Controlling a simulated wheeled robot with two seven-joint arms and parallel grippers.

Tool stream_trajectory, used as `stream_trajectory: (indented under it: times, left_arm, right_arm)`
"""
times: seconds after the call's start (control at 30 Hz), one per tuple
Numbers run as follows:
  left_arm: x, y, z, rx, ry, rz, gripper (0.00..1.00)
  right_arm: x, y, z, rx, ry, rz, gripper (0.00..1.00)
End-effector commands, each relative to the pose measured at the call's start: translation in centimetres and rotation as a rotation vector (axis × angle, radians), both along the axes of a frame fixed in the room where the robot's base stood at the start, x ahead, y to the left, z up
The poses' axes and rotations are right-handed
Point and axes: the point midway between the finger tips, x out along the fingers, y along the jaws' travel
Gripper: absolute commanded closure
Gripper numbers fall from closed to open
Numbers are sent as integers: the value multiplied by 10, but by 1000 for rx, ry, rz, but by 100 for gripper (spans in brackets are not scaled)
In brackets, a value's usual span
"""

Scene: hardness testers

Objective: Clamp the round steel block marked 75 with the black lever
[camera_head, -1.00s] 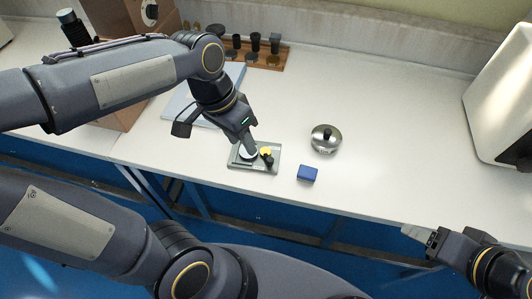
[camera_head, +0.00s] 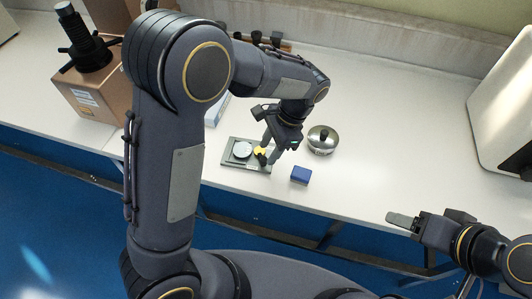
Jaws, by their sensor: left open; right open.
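The round steel block (camera_head: 243,149) lies flat on the left part of a grey rectangular plate (camera_head: 231,160) on the bench; its marking is too small to read. To its right on the same plate are a small yellow round part (camera_head: 260,150) and the black lever (camera_head: 262,159). My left gripper (camera_head: 269,154) is open and points down at the right part of the plate, its fingers close to the lever; I cannot tell whether they touch it. My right gripper (camera_head: 402,221) is open and empty near the bench's front edge, at the lower right.
A small blue box (camera_head: 301,175) sits just right of the plate. A round silver pot-like object (camera_head: 322,139) stands behind it. A cardboard box (camera_head: 90,95) with a black device is at the left, and a white machine (camera_head: 505,110) at the right. The right bench is mostly clear.

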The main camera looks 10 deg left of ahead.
Motion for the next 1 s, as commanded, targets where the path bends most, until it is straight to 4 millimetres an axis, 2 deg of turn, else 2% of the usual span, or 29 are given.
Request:
stream_trajectory:
  times: [0.2, 0.53, 0.83, 1.0]
  left_arm:
    - [-5, 8, -22, -1, -1, 1, 59]
    - [-6, 9, -25, -1, -1, 1, 60]
    - [-6, 9, -25, -2, -1, 1, 99]
    - [-5, 8, -24, -2, -1, 5, 100]
  right_arm:
    - [0, 0, -1, 0, 0, 0, 36]
    - [0, 0, -1, 0, 0, 0, 36]
    - [0, 0, -1, 0, 0, 0, 36]
    - [0, 0, -1, 0, 0, 0, 36]
